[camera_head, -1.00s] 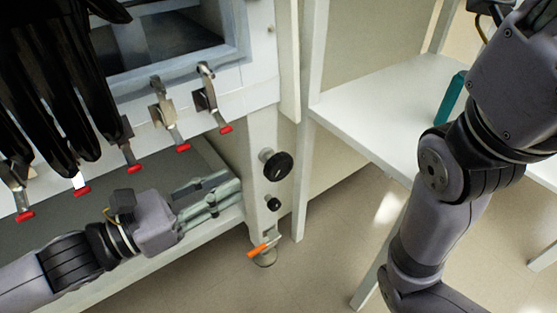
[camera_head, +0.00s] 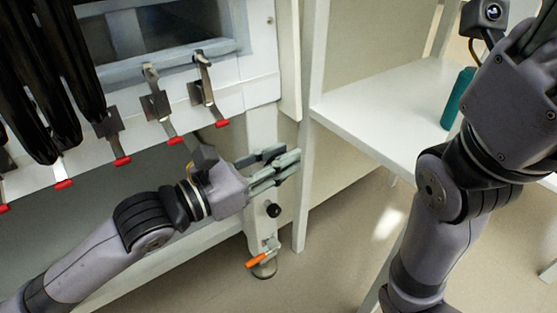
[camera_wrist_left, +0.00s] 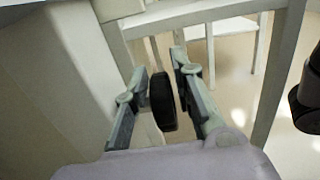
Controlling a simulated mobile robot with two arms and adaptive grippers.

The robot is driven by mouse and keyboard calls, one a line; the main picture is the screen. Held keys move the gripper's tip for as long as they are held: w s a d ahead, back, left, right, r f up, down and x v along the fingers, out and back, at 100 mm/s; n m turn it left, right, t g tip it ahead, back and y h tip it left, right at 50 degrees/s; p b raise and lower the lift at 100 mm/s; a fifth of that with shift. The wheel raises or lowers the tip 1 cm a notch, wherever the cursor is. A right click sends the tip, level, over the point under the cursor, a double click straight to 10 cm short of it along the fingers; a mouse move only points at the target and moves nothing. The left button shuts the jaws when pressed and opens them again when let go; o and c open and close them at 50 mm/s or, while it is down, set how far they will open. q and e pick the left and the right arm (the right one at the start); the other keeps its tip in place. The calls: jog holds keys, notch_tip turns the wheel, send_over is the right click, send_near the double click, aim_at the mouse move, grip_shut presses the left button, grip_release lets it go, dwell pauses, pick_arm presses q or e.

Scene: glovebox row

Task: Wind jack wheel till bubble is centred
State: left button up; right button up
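The black jack wheel (camera_wrist_left: 163,100) shows in the left wrist view between the two fingers of my left gripper (camera_wrist_left: 160,68). The fingers are apart, one on each side of the wheel, and I cannot tell whether either touches it. In the head view my left gripper (camera_head: 284,162) is at the white frame leg (camera_head: 261,135) and hides the wheel. A smaller black knob (camera_head: 273,210) is on the leg below it. An orange-handled lever (camera_head: 258,260) is near the leg's foot. No bubble level can be made out.
Red-tipped latches (camera_head: 204,90) line the glovebox edge above my left arm, near black gloves (camera_head: 62,70). A white side table (camera_head: 385,100) with a teal bottle (camera_head: 457,98) stands right of the leg. The floor between (camera_head: 320,255) is clear.

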pick_arm(q)
jog(key=shift+c, duration=0.2)
grip_shut()
dwell(0.3)
jog(key=shift+f+t+h+b, duration=0.3)
jog(key=shift+h+b, duration=0.1)
jog(key=shift+b, duration=0.55)
jog(key=shift+s+a+t+h+b, duration=0.2)
jog(key=shift+t+h+b, duration=0.5)
jog(key=shift+b, duration=0.45)
jog(key=shift+a+t+h, duration=0.1)
jog(key=shift+t+h, duration=0.2)
jog(key=shift+h, duration=0.4)
jog(key=shift+s+a+t+h+b, duration=0.2)
jog(key=shift+t+h+b, duration=0.1)
jog(key=shift+t+h, duration=0.5)
